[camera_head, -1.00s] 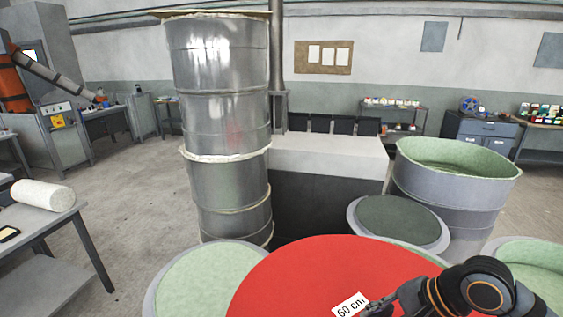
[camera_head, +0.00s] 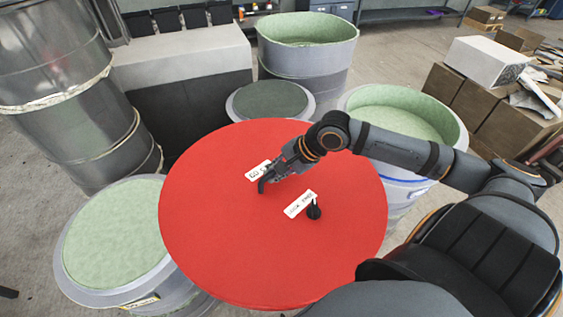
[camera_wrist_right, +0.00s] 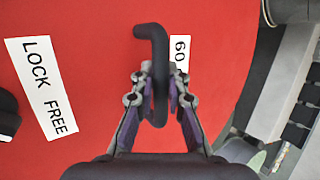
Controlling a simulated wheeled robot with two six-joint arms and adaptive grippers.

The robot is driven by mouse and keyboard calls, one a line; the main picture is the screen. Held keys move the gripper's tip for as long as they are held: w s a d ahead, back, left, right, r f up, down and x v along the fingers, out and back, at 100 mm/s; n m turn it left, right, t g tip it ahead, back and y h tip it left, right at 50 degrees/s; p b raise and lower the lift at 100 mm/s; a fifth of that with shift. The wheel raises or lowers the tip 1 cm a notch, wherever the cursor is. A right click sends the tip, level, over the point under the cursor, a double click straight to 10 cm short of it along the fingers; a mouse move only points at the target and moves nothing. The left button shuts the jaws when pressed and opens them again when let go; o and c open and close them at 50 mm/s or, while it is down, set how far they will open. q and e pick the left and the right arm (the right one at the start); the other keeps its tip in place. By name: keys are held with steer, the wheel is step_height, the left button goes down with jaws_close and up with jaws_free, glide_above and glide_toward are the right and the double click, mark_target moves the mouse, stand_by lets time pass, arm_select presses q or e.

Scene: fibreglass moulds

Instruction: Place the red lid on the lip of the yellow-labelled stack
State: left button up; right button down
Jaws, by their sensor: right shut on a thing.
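The red lid (camera_head: 240,235) is a large round disc with a "60 cm" label, a "LOCK FREE" label (camera_wrist_right: 42,87) and a second black knob (camera_head: 314,212). My right gripper (camera_head: 272,178) is over its top; in the right wrist view it is shut on the lid's black bent handle (camera_wrist_right: 154,60). A low stack (camera_head: 115,235) with a pale green top and grey lip stands left of the lid. A small yellowish label (camera_head: 140,302) shows low on its side, partly cut off. What lies under the lid is hidden. My left gripper is out of view.
A tall metal stack (camera_head: 60,60) stands at left. Behind the lid are a dark-topped drum (camera_head: 268,102), an open green-lined mould (camera_head: 308,65) and a grey block (camera_head: 180,55). Another green-lined mould (camera_head: 410,112) with a blue band is at right, near cardboard boxes (camera_head: 490,105).

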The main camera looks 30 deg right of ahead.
steer(key=d+m+h+p, duration=0.1)
steer(key=d+m+p, duration=0.1)
steer(key=d, duration=0.2)
steer(key=w+d+f+m+t+h+p, duration=0.1)
steer(key=d+m+p, duration=0.1)
steer(key=d, duration=0.3)
steer(key=d+f+m+h+p, duration=0.1)
steer(key=d+m+p, duration=0.1)
steer(key=d+p, duration=0.2)
steer(key=shift+w+d+t, duration=0.3)
steer(key=shift+d+t, duration=0.1)
steer(key=shift+d, duration=0.2)
steer(key=shift+s+d+f+h, duration=0.1)
steer(key=shift+d+f+h, duration=0.1)
steer(key=shift+d+h, duration=0.15)
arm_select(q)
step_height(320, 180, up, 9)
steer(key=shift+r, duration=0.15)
